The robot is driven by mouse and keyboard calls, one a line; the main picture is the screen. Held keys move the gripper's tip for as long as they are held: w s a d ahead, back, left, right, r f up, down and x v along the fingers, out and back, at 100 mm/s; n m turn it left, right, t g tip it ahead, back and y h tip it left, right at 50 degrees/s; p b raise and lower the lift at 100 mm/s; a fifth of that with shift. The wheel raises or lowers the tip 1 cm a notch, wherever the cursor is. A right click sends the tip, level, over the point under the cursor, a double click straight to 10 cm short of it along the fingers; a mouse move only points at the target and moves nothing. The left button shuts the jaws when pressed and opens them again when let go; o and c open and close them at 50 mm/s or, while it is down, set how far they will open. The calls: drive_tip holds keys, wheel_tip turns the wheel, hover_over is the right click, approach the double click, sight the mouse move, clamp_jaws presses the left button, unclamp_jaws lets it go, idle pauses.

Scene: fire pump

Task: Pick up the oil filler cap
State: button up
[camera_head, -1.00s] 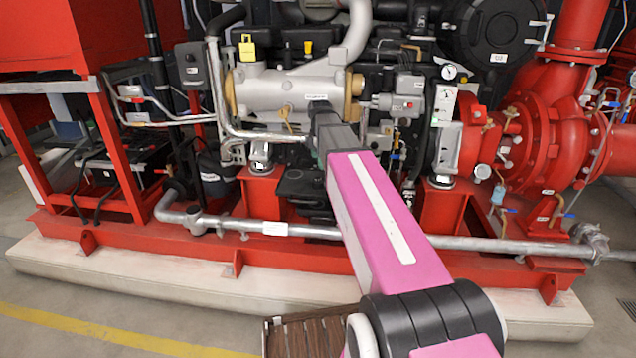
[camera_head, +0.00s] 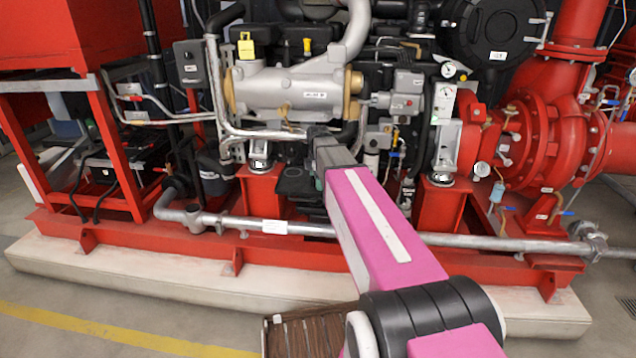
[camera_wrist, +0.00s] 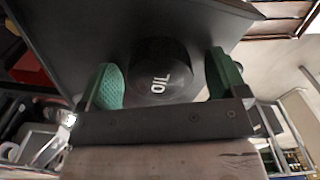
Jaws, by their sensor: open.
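The oil filler cap (camera_wrist: 150,58) is a round black cap with white "OIL" lettering, seen in the wrist view on a dark surface. My gripper (camera_wrist: 163,84) is open, with one green fingertip pad on each side of the cap. A gap shows between the cap and each pad, so the gripper does not hold it. How deep the fingertips reach around the cap I cannot tell. In the head view my gripper end (camera_head: 318,133) is small and dark in front of the engine, and I cannot make out the cap there.
A silver cylinder (camera_head: 290,92) on the engine is just above my gripper in the head view. A silver pipe (camera_head: 255,132) runs at its left. Red supports (camera_head: 262,195) and a long horizontal pipe (camera_head: 300,230) lie below. Open floor (camera_head: 60,310) is at the front.

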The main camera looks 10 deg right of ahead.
drive_tip(key=c, duration=1)
drive_tip(key=shift+r, duration=0.1)
